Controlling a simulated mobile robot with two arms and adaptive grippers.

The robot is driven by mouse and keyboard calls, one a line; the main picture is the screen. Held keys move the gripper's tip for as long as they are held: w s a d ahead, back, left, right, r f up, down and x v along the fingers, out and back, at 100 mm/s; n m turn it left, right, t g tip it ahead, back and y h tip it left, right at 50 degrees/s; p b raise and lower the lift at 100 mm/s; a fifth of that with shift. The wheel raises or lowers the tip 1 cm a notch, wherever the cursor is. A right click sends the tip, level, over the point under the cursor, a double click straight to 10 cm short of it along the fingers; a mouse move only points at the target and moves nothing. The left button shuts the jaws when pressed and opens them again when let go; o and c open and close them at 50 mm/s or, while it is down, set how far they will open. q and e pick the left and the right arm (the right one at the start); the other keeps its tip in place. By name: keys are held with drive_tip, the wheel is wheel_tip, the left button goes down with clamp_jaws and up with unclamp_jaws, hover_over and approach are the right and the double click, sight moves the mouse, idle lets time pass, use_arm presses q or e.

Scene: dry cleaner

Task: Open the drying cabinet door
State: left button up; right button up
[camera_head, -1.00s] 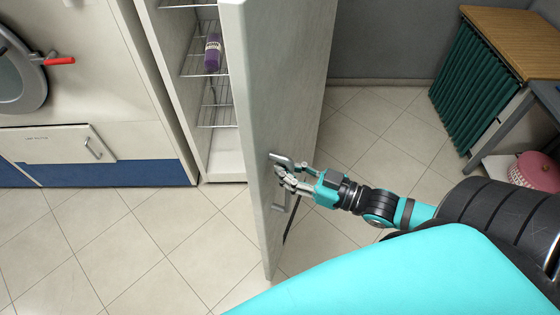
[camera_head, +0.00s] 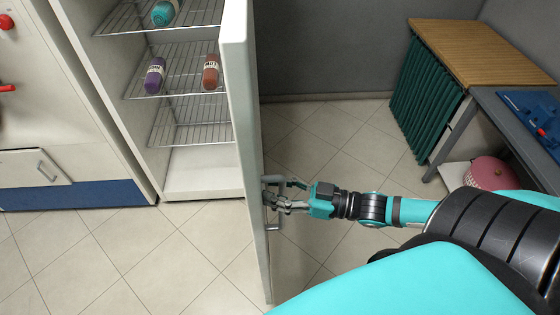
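The drying cabinet (camera_head: 205,177) stands open, with wire shelves inside. Its white door (camera_head: 239,70) is swung well out and shows nearly edge-on. The door's grey handle (camera_head: 270,222) is on the right-hand face, near the lower part. My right gripper (camera_head: 278,199) reaches in from the right and is at the handle, its fingers around or against it. The fingers overlap the handle, so I cannot tell how tightly they close. My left gripper is not in view.
Purple (camera_head: 154,75), brown (camera_head: 211,72) and teal (camera_head: 164,13) rolls lie on the shelves. A white machine with a blue base (camera_head: 75,195) stands left. At right are a wood-topped cabinet with a green curtain (camera_head: 425,95) and a grey table (camera_head: 520,125). Tiled floor is clear in front.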

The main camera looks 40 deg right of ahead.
drive_tip(key=shift+o, duration=0.4)
drive_tip(key=shift+w+a, duration=0.15)
drive_tip(key=shift+a, duration=0.1)
drive_tip(key=shift+d, duration=0.5)
drive_tip(key=v, duration=1.1)
drive_tip(key=shift+s, duration=0.35)
